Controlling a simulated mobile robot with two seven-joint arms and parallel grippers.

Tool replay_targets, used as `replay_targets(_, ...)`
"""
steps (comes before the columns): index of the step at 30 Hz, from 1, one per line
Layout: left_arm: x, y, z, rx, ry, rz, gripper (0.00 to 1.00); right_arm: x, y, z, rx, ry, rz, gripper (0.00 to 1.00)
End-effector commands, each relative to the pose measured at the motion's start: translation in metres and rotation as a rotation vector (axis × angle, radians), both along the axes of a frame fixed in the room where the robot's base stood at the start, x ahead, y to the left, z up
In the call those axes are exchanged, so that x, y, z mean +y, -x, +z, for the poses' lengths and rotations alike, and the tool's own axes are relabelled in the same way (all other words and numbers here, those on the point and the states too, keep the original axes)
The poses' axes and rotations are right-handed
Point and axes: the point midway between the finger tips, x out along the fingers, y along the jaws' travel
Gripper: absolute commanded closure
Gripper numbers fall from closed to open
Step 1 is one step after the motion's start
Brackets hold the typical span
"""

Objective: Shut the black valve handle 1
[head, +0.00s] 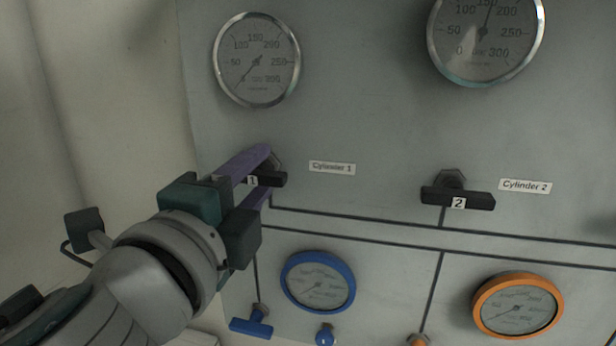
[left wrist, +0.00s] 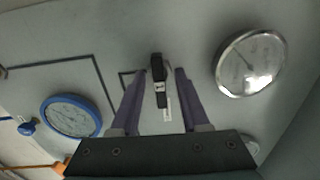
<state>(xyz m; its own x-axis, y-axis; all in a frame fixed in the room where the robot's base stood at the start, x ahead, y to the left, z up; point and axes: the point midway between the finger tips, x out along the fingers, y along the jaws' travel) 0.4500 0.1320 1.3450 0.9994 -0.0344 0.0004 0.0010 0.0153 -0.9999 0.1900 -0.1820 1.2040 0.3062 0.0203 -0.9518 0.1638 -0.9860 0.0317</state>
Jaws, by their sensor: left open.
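The black valve handle 1 (head: 270,179), with a white "1" tag, sits on the grey panel left of the "Cylinder 1" label (head: 332,168). It lies roughly level in the head view and is partly hidden by my gripper. My left gripper (head: 264,172) reaches it from the left, its purple fingers open, one above and one below the handle. In the left wrist view the black handle (left wrist: 158,80) stands between the two spread fingertips (left wrist: 165,72). A gap shows on the right finger's side; the left fingertip is very close, and I cannot tell whether it touches.
A black handle 2 (head: 458,198) lies level to the right, well clear. Steel-rimmed gauges (head: 257,60) hang above; a blue gauge (head: 318,282) and an orange gauge (head: 518,305) sit below. A blue valve handle (head: 252,326) is below my gripper.

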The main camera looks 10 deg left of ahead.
Motion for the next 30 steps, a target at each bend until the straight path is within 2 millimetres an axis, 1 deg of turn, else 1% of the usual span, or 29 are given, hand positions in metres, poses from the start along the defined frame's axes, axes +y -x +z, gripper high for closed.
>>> replay_targets(2,0.0,0.004,-0.001,0.001,0.0,0.0,0.54,0.0,0.0,-0.001,0.0,0.0,0.0,0.0)
replay_targets(5,0.001,0.016,-0.003,0.003,0.0,0.0,0.54,0.0,0.0,-0.005,0.0,0.001,0.001,0.0)
replay_targets(12,0.002,0.063,-0.005,0.003,0.001,-0.001,0.54,-0.001,0.0,-0.019,0.0,0.004,0.003,0.0)
replay_targets(15,0.003,0.08,-0.004,0.003,0.001,-0.001,0.54,-0.001,0.0,-0.025,0.0,0.005,0.004,0.0)
replay_targets(18,0.003,0.091,-0.003,0.002,-0.001,-0.001,0.54,-0.001,0.0,-0.028,0.0,0.005,0.004,0.0)
replay_targets(23,0.003,0.099,-0.001,0.001,-0.001,-0.001,0.54,-0.001,0.0,-0.03,0.0,0.005,0.004,0.0)
replay_targets(30,0.003,0.099,0.0,0.0,-0.001,0.0,0.54,-0.001,0.0,-0.029,0.0,0.004,0.003,0.0)
